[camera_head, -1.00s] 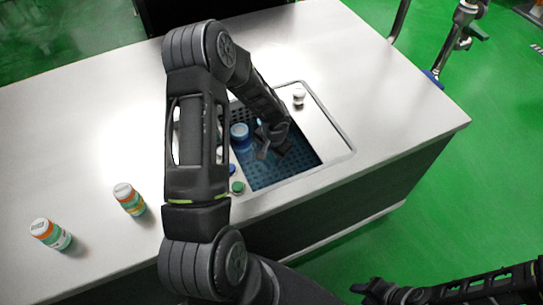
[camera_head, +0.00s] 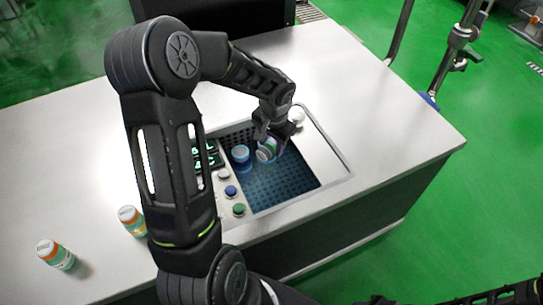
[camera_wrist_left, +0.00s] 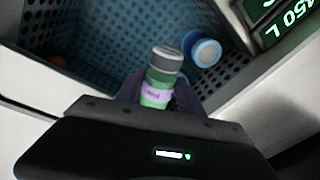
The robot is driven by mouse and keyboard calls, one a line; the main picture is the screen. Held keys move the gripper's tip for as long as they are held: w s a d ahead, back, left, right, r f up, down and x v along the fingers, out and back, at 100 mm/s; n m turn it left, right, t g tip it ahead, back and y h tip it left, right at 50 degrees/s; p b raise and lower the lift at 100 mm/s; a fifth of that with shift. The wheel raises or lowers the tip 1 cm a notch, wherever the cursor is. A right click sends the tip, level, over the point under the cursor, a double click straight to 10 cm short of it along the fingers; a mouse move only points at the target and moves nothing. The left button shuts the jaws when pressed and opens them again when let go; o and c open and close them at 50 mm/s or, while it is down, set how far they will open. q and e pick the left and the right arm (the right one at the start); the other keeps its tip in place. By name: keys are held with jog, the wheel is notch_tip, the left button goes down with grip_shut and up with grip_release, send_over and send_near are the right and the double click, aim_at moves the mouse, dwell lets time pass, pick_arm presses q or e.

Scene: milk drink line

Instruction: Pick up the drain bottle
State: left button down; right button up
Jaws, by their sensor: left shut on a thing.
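A small bottle (camera_head: 266,151) with a grey cap, a green body and a pale label is tilted over the sunken dark basin (camera_head: 277,190). My left gripper (camera_head: 272,136) is shut on it. In the left wrist view the bottle (camera_wrist_left: 160,79) stands out between the fingers, cap away from the palm, its lower end hidden. A round blue-and-white container (camera_head: 241,155) is in the basin beside it, apart from it; it also shows in the left wrist view (camera_wrist_left: 203,50). Only a dark part of my right gripper (camera_head: 376,299) shows at the bottom edge.
Two orange-banded bottles stand on the white counter at left, one (camera_head: 56,254) clear and one (camera_head: 132,221) partly behind my arm. Blue (camera_head: 231,191) and green (camera_head: 239,209) buttons and a green display (camera_head: 206,155) line the basin's left side. A white knob (camera_head: 297,115) is at its back right.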

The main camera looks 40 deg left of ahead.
aim_at(272, 143)
pick_arm(q)
notch_tip(272, 143, up, 11)
jog(key=shift+f+p, duration=0.2)
jog(key=shift+p, duration=0.15)
dwell(0.4)
